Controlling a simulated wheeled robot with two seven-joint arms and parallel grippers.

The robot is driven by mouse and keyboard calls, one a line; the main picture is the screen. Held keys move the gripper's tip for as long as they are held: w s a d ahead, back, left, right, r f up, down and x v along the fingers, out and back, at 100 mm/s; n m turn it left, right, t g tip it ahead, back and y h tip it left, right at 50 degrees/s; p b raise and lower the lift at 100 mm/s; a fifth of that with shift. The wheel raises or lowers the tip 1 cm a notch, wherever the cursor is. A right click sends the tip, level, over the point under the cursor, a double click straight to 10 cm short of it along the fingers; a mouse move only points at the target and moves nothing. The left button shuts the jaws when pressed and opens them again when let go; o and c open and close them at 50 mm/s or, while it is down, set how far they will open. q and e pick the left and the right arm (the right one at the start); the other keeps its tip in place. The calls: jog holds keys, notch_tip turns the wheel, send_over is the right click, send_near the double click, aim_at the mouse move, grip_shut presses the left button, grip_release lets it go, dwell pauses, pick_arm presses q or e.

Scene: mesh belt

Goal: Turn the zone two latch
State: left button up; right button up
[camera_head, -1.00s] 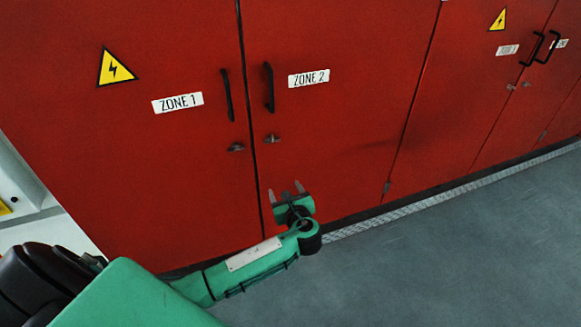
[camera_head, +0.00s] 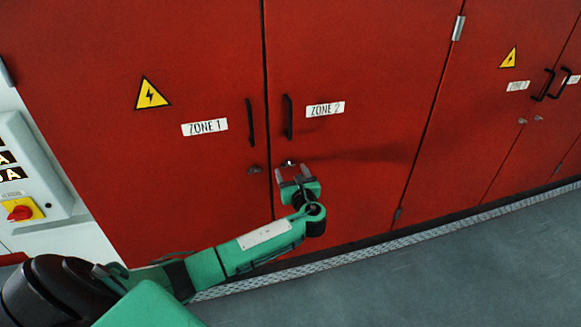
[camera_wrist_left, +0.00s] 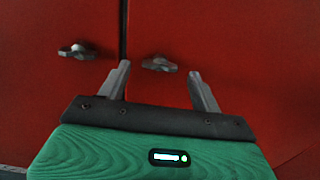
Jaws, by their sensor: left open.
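The zone two latch (camera_head: 289,163) is a small metal turn knob on the red ZONE 2 door (camera_head: 350,60), below that door's black handle (camera_head: 288,117). In the left wrist view the latch (camera_wrist_left: 159,64) lies beyond and between the fingertips, a little left of the middle. My left gripper (camera_head: 293,172) is open and empty just below the latch in the head view; its two fingers (camera_wrist_left: 160,80) show apart in the left wrist view. I cannot tell whether a finger touches the latch. My right gripper is not in view.
The zone one latch (camera_head: 254,170) sits just left across the door seam; it also shows in the left wrist view (camera_wrist_left: 77,51). A grey panel with a red knob (camera_head: 20,212) is at the left edge. Grey floor (camera_head: 450,270) is clear at the lower right.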

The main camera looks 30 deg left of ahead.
pick_arm(q)
jog(key=shift+x, duration=0.85)
jog(key=shift+c, duration=0.4)
jog(key=c, duration=0.7)
jog(key=shift+c, duration=1)
